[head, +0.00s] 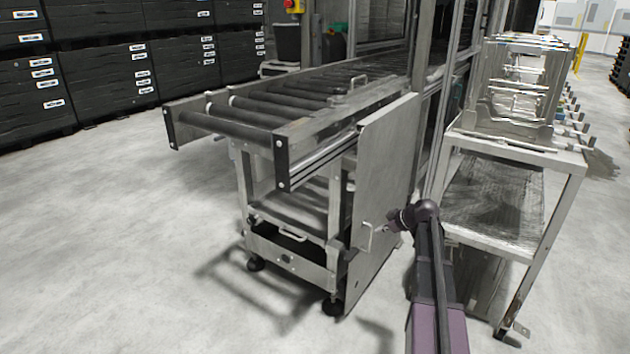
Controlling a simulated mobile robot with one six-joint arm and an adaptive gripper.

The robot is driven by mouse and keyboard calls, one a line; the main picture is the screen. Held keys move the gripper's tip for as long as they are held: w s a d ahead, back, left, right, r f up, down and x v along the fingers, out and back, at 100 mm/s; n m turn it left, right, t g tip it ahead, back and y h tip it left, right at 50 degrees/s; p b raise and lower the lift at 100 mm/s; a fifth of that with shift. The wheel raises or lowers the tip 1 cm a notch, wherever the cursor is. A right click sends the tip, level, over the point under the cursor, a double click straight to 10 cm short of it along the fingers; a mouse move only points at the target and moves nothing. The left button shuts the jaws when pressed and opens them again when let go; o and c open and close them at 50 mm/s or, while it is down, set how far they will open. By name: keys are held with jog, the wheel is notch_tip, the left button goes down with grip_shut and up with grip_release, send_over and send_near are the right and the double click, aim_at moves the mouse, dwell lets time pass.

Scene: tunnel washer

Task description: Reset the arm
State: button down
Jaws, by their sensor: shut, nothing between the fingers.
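My arm reaches up from the lower right in the head view. My gripper (381,228) is at its far end, small in the picture, and shut with nothing between the fingers. It is beside the handle (366,238) of an open metal door panel (385,180). I cannot tell whether the gripper touches the handle. The door panel stands out from the washer's frame, next to the roller conveyor (265,105).
A metal table (562,160) with racks on it stands close to the right of my arm. Stacked black crates (105,85) line the back left. A grey bin (287,42) stands behind the conveyor. The floor (120,240) at the left and front is clear.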

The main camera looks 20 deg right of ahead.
jog(key=shift+a, duration=0.1)
jog(key=s+a+f+m+g+h, duration=0.3)
jog(key=s+a+m+g, duration=0.1)
jog(key=s+a, duration=0.85)
jog(key=s+a+f+m+g+h, duration=0.2)
jog(key=s+a+m+g, duration=0.2)
jog(key=s+a, duration=0.85)
notch_tip(320, 180, up, 38)
jog(key=w+a+p, duration=0.2)
jog(key=p, duration=3.6)
jog(key=shift+a, duration=0.15)
jog(key=shift+a+f, duration=0.1)
